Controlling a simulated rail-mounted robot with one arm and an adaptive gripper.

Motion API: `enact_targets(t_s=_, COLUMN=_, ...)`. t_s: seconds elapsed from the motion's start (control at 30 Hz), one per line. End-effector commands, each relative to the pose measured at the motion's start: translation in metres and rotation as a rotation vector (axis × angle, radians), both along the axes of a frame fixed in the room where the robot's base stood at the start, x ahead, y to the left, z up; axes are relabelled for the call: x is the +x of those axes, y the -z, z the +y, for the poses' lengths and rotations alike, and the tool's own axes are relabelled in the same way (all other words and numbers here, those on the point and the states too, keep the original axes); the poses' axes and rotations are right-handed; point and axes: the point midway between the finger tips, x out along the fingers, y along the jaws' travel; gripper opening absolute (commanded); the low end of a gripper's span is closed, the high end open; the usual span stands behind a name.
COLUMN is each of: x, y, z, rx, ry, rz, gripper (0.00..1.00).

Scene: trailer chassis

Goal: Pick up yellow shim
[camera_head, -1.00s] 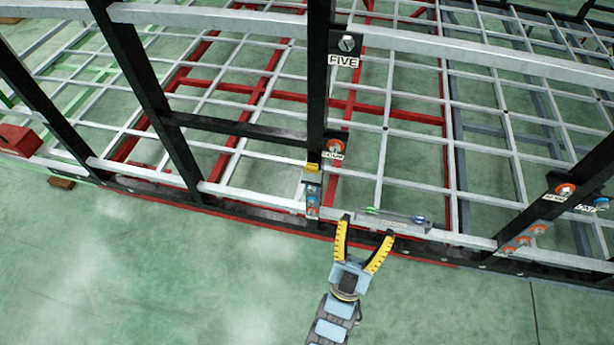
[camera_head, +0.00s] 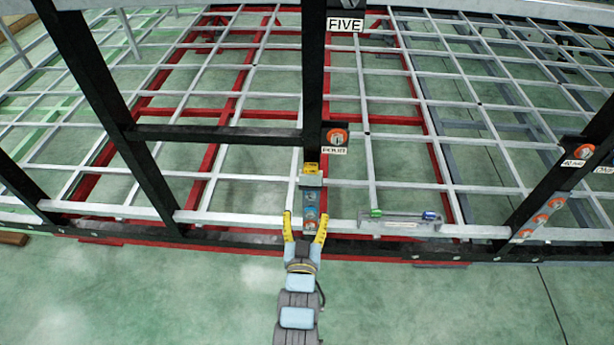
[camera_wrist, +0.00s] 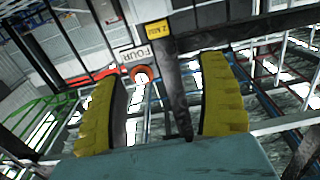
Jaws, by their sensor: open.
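The yellow shim (camera_head: 310,167) is a small yellow block at the foot of the black middle post, on a grey piece above blue plates with orange discs. In the wrist view, a yellow block with dark lettering (camera_wrist: 157,27), apparently the shim, shows at the top centre, beyond the fingertips. My gripper (camera_head: 305,220) is open and empty. Its two yellow fingers stand apart at the chassis's front rail, below the shim in the head view and not touching it. In the wrist view the fingers (camera_wrist: 162,68) frame a dark upright bar.
A black post (camera_head: 314,80) rises behind the shim, with an orange disc (camera_head: 337,137) labelled FOUR to its right. A grey tray (camera_head: 398,225) with green and blue items lies right on the front rail. Open green floor (camera_head: 150,300) lies in front.

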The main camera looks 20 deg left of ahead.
Motion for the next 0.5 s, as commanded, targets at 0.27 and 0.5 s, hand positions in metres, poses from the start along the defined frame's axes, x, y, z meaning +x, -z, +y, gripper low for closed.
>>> enact_targets(t_s=0.27, x=0.023, y=0.002, z=0.008, rx=-0.002, ry=-0.001, rz=0.007, gripper=0.74)
enact_targets(t_s=0.5, x=0.048, y=0.002, z=0.016, rx=-0.003, ry=-0.001, rz=0.008, gripper=0.74)
